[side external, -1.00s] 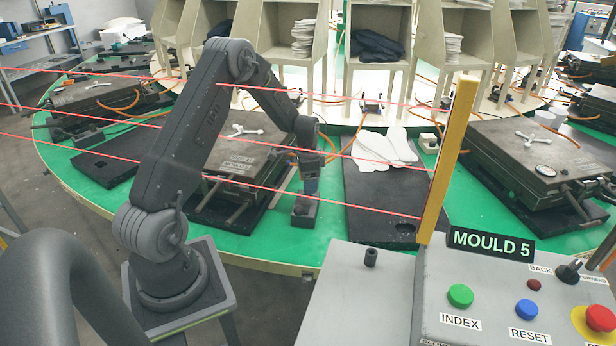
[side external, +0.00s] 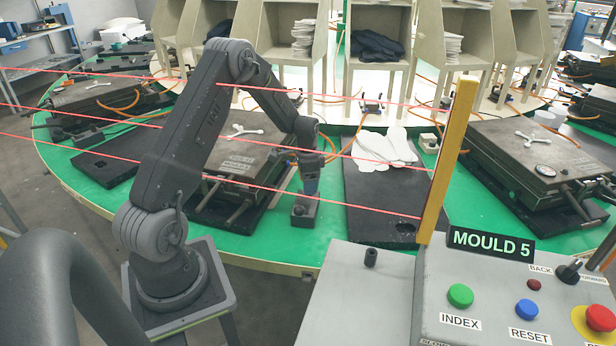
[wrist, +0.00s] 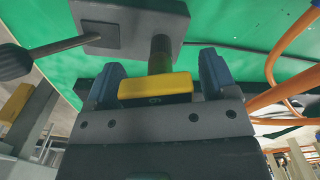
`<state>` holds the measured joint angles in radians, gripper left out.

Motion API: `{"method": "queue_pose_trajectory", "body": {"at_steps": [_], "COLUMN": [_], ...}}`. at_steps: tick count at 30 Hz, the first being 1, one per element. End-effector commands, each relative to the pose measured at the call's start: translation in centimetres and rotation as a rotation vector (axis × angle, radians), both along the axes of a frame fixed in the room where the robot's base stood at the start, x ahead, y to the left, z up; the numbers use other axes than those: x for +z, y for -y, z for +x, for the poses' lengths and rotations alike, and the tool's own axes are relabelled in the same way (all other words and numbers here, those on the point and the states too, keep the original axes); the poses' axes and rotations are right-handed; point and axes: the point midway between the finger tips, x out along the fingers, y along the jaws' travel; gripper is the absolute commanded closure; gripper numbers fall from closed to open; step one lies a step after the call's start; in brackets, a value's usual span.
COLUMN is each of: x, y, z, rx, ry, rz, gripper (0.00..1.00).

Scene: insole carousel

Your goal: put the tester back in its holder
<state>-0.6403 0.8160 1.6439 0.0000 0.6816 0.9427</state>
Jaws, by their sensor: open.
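The tester, with a yellow body (wrist: 155,87) and a dark round stem (wrist: 160,52), shows in the wrist view between the two blue-grey fingers of my gripper (wrist: 160,80). Its stem runs to a dark grey block, the holder (wrist: 183,8). I cannot tell how deep the stem sits in it. The fingers are apart, one on each side of the tester. In the side view my gripper (side external: 309,188) points down just above the holder (side external: 303,212), which stands on the green table. The tester itself is hard to make out there.
The closed Mould 5 (side external: 238,160) lies left of the holder, its rods sticking out towards the front. A black board (side external: 380,215) with white insoles (side external: 383,150) lies to the right. Orange hoses (wrist: 285,75) run close to my gripper. Red beams cross in front.

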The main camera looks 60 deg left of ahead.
Motion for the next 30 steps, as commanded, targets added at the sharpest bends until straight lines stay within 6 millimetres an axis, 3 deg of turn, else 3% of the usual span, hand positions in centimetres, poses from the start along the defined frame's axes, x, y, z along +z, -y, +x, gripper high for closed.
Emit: {"method": "queue_pose_trajectory", "body": {"at_steps": [3, 25, 30], "x": [0.00, 0.04, 0.51], "y": [-0.01, -0.02, -0.04], "z": [0.00, 0.02, 0.04], "rx": [0.000, 0.000, 0.000], "ry": [0.000, 0.000, 0.001], "rz": [0.000, 0.001, 0.001], "gripper": [0.21, 0.91, 0.91]}}
